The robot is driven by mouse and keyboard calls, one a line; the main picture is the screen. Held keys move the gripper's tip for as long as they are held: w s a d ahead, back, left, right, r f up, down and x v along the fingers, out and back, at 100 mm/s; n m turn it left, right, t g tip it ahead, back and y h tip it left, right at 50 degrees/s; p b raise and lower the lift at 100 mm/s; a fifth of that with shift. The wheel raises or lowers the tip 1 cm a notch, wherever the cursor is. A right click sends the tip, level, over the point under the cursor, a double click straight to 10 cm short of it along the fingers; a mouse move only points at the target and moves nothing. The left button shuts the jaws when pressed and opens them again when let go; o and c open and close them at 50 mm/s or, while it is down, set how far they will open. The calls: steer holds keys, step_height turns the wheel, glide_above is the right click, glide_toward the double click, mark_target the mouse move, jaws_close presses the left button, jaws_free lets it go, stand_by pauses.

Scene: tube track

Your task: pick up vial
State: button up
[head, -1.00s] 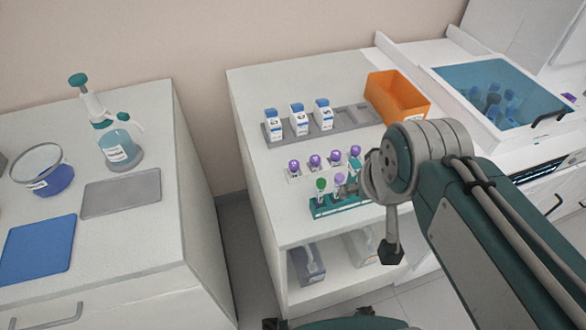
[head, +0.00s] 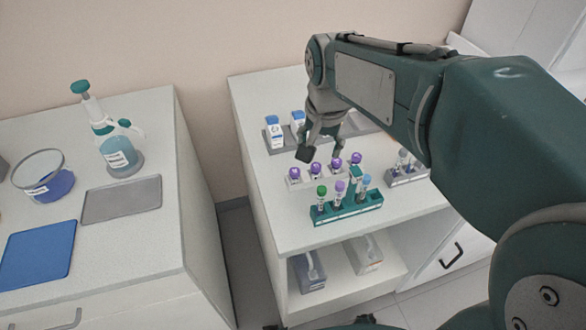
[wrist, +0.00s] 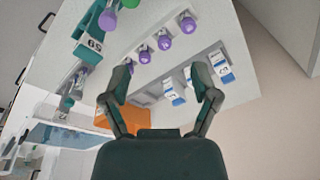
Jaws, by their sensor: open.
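Several purple-capped vials stand in a row on the white bench, among them a left one (head: 294,174) and one next to it (head: 315,169). The row also shows in the wrist view, with one purple cap (wrist: 164,43) near its middle. In front of the row, a green rack (head: 348,212) holds a green-capped vial (head: 321,191), a purple-capped vial (head: 340,187) and a light-blue-capped vial (head: 366,181). My gripper (head: 323,153) is open and empty, pointing down just above and behind the purple row. Its two spread fingers show in the wrist view (wrist: 164,78).
White-and-blue boxes (head: 273,130) stand on a grey tray behind my gripper. A small grey rack with vials (head: 405,172) is at the right. An orange bin (wrist: 115,122) shows in the wrist view. A left bench holds a bottle (head: 120,155), a bowl and mats.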

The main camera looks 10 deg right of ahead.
steer(key=m+g, duration=0.2)
glide_toward(295, 170)
steer(key=s, duration=0.1)
steer(key=shift+w+a+m, duration=0.3)
steer(key=shift+a, duration=0.05)
step_height(295, 170, down, 11)
steer(key=shift+w+d+r, duration=0.1)
steer(key=shift+d, duration=0.05)
steer(key=c, duration=1)
